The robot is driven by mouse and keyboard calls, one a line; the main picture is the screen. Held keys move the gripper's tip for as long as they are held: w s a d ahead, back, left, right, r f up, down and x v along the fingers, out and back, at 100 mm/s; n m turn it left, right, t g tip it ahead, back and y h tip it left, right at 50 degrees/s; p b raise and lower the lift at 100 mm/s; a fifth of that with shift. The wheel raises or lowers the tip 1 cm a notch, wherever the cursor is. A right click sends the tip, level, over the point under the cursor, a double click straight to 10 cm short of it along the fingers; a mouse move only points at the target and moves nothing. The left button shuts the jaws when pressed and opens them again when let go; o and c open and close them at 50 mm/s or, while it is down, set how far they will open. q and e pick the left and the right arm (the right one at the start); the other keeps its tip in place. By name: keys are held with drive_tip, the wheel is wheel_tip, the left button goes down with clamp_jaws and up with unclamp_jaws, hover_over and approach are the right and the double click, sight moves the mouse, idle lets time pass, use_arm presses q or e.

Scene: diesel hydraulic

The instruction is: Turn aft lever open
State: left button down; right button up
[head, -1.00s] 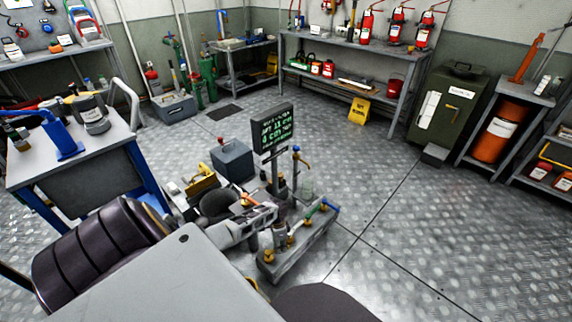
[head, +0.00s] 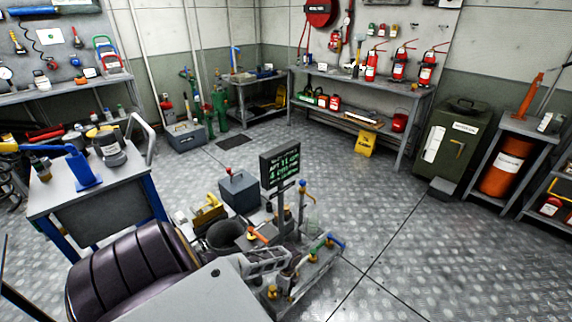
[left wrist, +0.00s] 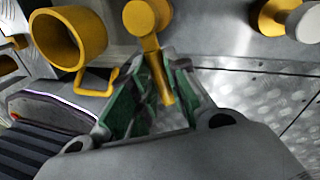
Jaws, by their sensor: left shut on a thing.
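My left gripper (left wrist: 160,80) is shut on a slim yellow lever (left wrist: 158,70) in the left wrist view. The lever hangs from a round yellow hub, between the green-padded fingers. In the head view my left gripper (head: 288,258) is over the valve stand, and its fingertips are too small to read there. Orange (head: 257,235), green (head: 316,249) and blue (head: 338,242) handles show around it. I cannot read which lever is marked aft. A dark sign with green lettering (head: 280,165) stands behind. My right gripper is out of view.
A grey box (head: 238,192) and a dark bucket (head: 224,236) stand close behind the gripper. The metal floor at the right is clear.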

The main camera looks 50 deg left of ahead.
use_arm(q)
drive_tip(key=shift+s+d+m+y+p, duration=0.15)
drive_tip(key=shift+s+m+p, duration=0.2)
drive_tip(key=shift+m, duration=0.45)
drive_tip(key=shift+s+d+m+y+p, duration=0.15)
drive_tip(key=shift+s+m, duration=0.25)
drive_tip(key=shift+m, duration=0.4)
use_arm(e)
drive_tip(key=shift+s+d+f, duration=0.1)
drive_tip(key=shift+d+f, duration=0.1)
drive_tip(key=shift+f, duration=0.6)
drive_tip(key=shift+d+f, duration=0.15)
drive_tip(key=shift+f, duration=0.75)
use_arm(q)
drive_tip(key=c, duration=1.4)
unclamp_jaws()
drive_tip(key=shift+a, duration=0.1)
drive_tip(key=shift+w+r, duration=0.35)
drive_tip(key=shift+r, duration=1.6)
drive_tip(key=shift+w+r, duration=0.4)
drive_tip(key=shift+r, duration=1.55)
drive_tip(key=shift+w+r, duration=0.35)
drive_tip(key=shift+r, duration=1.6)
